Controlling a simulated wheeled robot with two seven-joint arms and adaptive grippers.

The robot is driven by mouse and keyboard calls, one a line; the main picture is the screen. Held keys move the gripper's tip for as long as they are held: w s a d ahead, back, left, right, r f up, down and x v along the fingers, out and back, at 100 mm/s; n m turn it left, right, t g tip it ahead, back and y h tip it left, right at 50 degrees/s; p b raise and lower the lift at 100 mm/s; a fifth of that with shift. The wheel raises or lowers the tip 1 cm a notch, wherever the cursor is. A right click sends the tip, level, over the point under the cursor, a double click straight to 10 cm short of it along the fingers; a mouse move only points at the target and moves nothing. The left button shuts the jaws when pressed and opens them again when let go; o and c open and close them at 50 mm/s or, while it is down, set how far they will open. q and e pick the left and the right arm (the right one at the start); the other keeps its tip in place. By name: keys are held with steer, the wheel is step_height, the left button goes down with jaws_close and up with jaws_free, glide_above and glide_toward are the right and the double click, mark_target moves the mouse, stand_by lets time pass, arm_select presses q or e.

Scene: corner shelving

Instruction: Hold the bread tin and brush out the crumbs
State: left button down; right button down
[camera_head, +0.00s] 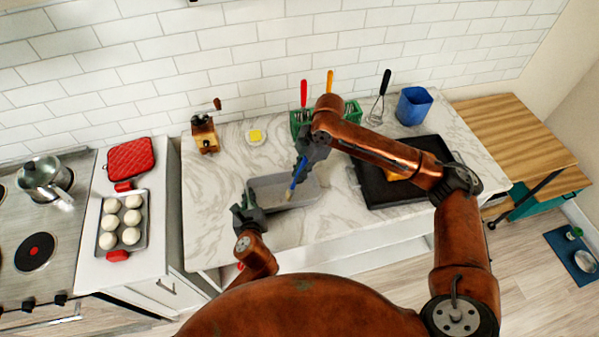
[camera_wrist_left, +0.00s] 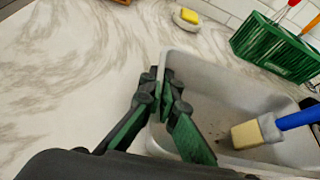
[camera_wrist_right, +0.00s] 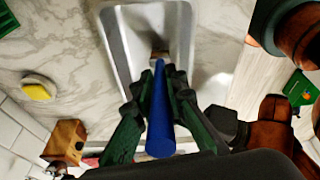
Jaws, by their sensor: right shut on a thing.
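The grey bread tin (camera_head: 312,190) stands on the marble counter. It also shows in the left wrist view (camera_wrist_left: 215,75) and the right wrist view (camera_wrist_right: 120,45). My left gripper (camera_head: 247,208) straddles its left end wall, one finger inside and one outside, and looks closed on it (camera_wrist_left: 162,85). My right gripper (camera_head: 301,160) is shut on the blue handle of the brush (camera_head: 296,178). The brush's pale bristle head (camera_wrist_left: 250,134) is inside the tin, low near the floor. Small dark crumbs (camera_wrist_left: 218,138) show on the tin floor beside the bristles.
A green utensil rack (camera_head: 298,122) stands behind the tin, with a yellow sponge (camera_head: 255,135) and grinder (camera_head: 204,134) to its left. A black tray (camera_head: 385,188) lies right of the tin, a blue container (camera_head: 413,105) behind it. The counter left of the tin is clear.

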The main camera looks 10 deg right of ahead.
steer(key=shift+f, duration=0.2)
steer(key=a, duration=0.7)
steer(key=shift+s, duration=0.45)
steer(key=shift+d, duration=0.15)
steer(key=shift+w+d, duration=0.15)
steer(key=shift+d, duration=3.2)
steer(key=d, duration=0.6)
steer(key=shift+w+d, duration=0.2)
steer(key=shift+d, duration=0.2)
steer(key=shift+a, duration=0.1)
